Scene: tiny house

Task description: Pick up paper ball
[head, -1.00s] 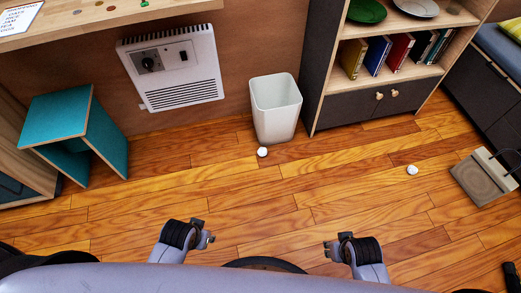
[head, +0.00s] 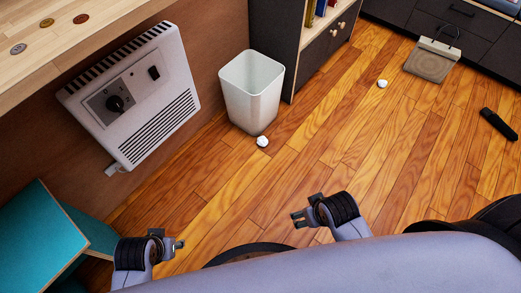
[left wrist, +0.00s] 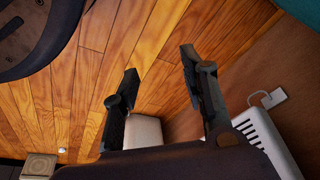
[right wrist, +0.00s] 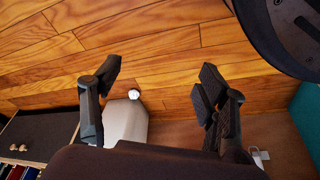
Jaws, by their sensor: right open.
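One white paper ball (head: 262,141) lies on the wooden floor just in front of the white bin. A second paper ball (head: 382,83) lies farther off to the right on open floor. My right gripper (head: 296,219) is open and empty, short of the near ball. In the right wrist view the near ball (right wrist: 134,94) shows between the open fingers (right wrist: 158,88), some way beyond them. My left gripper (head: 180,245) is at the lower left, apart from both balls. In the left wrist view its fingers (left wrist: 160,72) are spread with nothing between them.
The white bin (head: 250,95) stands against the wall by a dark shelf unit (head: 318,50). A wall heater (head: 135,95) and a teal stool (head: 40,235) are at the left. A bag (head: 432,60) and a dark bottle-like object (head: 498,124) lie right. The middle floor is clear.

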